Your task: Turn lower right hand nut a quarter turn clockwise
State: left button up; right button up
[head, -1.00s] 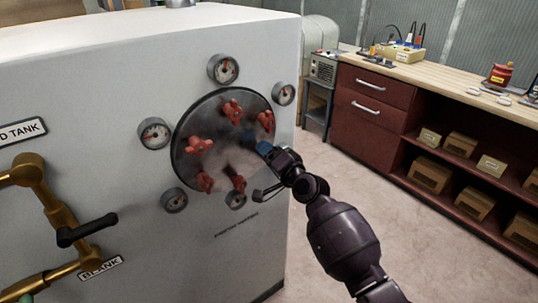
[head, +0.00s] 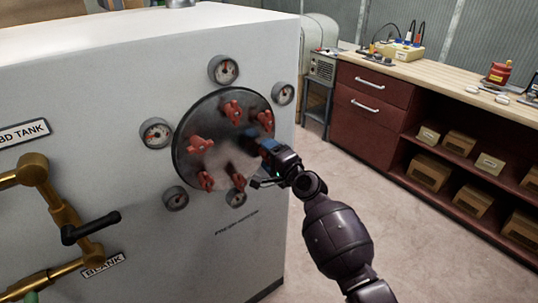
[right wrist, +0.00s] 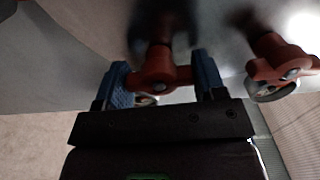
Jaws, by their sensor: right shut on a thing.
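A round dark metal plate (head: 213,160) on the white cabinet carries several red star-shaped nuts around its rim. Nuts show at the top (head: 232,110), upper right (head: 265,121), left (head: 200,146), lower left (head: 206,181) and bottom (head: 239,182). My right gripper (head: 266,145) is at the plate's right side and hides the lower right nut in the head view. In the right wrist view, the blue fingers of my right gripper (right wrist: 167,82) stand on either side of a red nut (right wrist: 158,68), shut on it. My left gripper is not in view.
Gauges ring the plate, such as one at the top (head: 223,70) and one at the left (head: 156,133). Another red nut (right wrist: 280,60) is close beside the gripper. Brass pipes with a black lever (head: 90,228) are on the left. The floor right of the cabinet is clear.

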jog(key=shift+f, duration=0.1)
jog(key=o, duration=0.9)
jog(key=p+v, duration=0.1)
jog(key=v, duration=0.9)
jog(key=shift+s+d, duration=0.2)
jog(key=shift+s, duration=0.15)
